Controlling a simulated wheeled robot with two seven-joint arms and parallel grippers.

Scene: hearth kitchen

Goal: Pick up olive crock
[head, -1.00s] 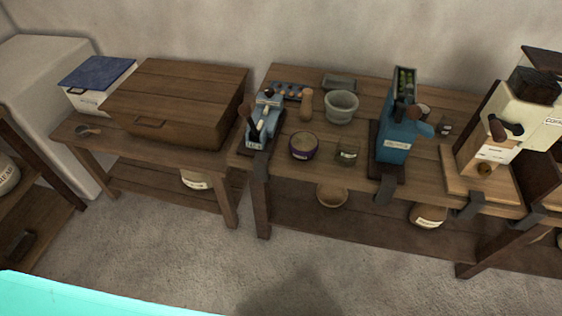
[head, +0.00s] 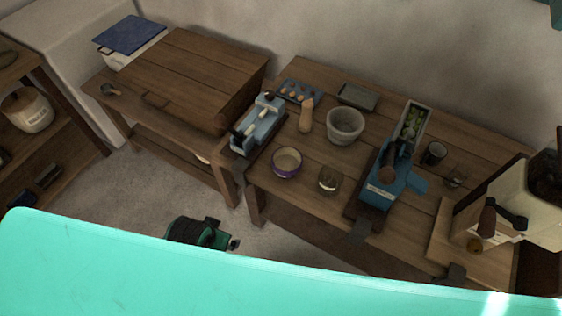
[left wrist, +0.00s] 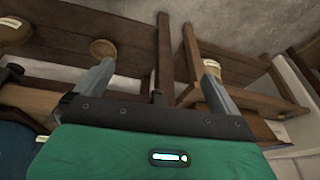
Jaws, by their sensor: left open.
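I cannot tell for sure which vessel is the olive crock, as no label is readable. In the left wrist view a tan labelled crock (left wrist: 212,67) stands on a low shelf, beside or behind one fingertip, and another labelled crock (left wrist: 15,33) is at the far left. In the head view a pale sliver of a crock (head: 203,158) shows under the left table. My left gripper (left wrist: 158,70) is open, its fingers apart with nothing between them. In the head view it is low (head: 225,240), in front of the tables. My right gripper is not seen.
A labelled white crock (head: 28,110) stands on the left shelf unit. The left table bears a wooden box (head: 190,75). The right table carries a stone mortar (head: 345,125), a purple bowl (head: 286,162) and a blue device (head: 385,180). A wooden bowl (left wrist: 103,48) sits on a low shelf.

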